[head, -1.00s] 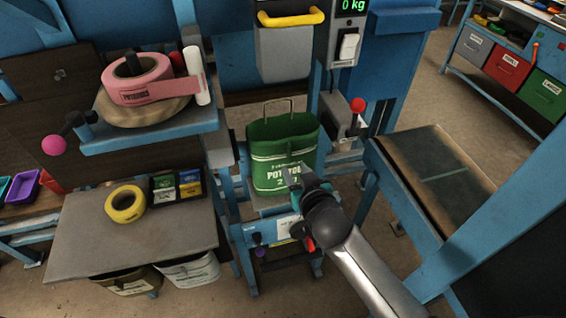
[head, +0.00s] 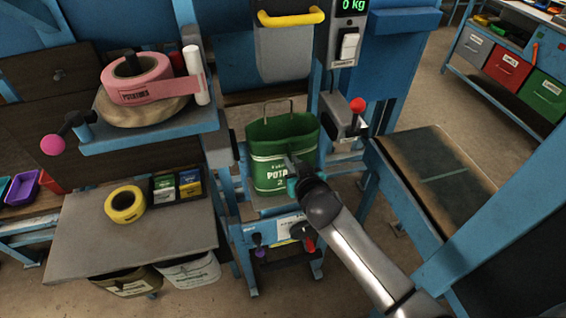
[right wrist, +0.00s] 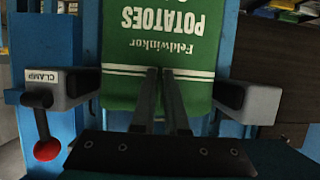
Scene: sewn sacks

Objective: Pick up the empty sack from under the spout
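The green sack (head: 283,150), with white print reading POTATOES, stands upright with its mouth open below the grey spout (head: 289,50). My right gripper (head: 291,168) is in front of the sack's printed face in the head view. In the right wrist view the sack (right wrist: 160,30) fills the upper middle, its print upside down. The fingers (right wrist: 161,75) point at it, close together with a narrow gap and no cloth clearly between them. Whether the tips touch the sack is unclear. My left gripper is not in view.
A clamp lever with a red knob (head: 357,105) is right of the sack, also seen in the right wrist view (right wrist: 46,150). Left are a shelf with pink tape (head: 136,80) and a table with yellow tape (head: 125,204). A conveyor (head: 440,180) stands at right.

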